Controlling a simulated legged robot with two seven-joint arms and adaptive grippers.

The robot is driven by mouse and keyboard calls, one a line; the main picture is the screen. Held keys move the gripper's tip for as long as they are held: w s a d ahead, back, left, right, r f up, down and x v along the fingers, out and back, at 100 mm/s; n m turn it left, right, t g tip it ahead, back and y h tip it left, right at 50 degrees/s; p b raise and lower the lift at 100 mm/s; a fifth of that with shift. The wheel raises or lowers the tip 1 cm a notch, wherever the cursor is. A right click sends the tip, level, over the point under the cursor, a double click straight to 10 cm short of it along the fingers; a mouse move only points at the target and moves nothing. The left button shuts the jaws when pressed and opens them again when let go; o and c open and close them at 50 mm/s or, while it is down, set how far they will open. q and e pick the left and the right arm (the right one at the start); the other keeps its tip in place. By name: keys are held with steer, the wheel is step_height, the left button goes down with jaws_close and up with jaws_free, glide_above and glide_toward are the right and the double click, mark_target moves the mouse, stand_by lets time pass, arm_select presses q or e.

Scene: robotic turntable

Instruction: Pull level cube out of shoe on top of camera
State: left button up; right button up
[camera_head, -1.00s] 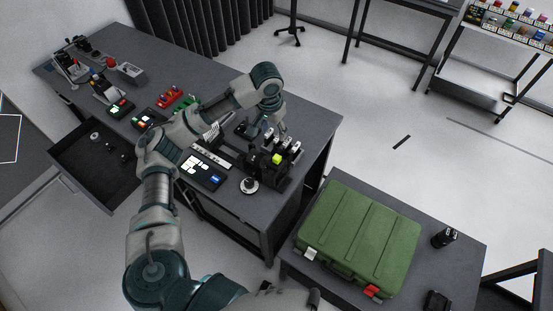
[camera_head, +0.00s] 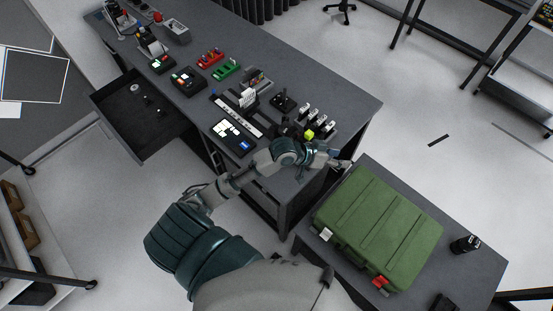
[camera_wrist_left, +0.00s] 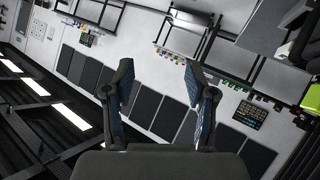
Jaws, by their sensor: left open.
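The level cube (camera_head: 309,134) is a small yellow-green block at the right end of the dark workbench, by the dark camera (camera_head: 288,129). The shoe under it is too small to make out. A yellow-green patch, likely the same cube, shows at the right edge of the left wrist view (camera_wrist_left: 311,88). My left gripper (camera_head: 344,164) is just in front of and to the right of the cube, apart from it, near the bench's front right edge. In the left wrist view its two fingers (camera_wrist_left: 158,76) are spread with nothing between them. My right gripper is out of view.
Several black-and-white upright items (camera_head: 318,117) stand close behind the cube. A lit control panel (camera_head: 231,137) lies to its left. A green case (camera_head: 380,226) rests on the lower table at right. An open drawer (camera_head: 140,113) juts out at left.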

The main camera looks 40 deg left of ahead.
arm_select(q)
steer(key=s+a+f+n+t+y, duration=0.25)
steer(key=s+a+t, duration=0.35)
steer(key=a, duration=0.4)
steer(key=t+y, duration=0.1)
steer(key=y, duration=0.3)
glide_toward(307, 135)
steer(key=p+x, duration=0.1)
steer(key=x, duration=1)
steer(key=shift+w, duration=0.2)
jaws_close()
steer(key=shift+d, duration=0.1)
steer(key=shift+s+d+p, duration=0.2)
steer(key=shift+d+p, duration=0.5)
steer(key=shift+d, duration=0.5)
steer(key=shift+s+d+p, duration=0.2)
steer(key=shift+d+p, duration=0.45)
steer(key=shift+d, duration=0.55)
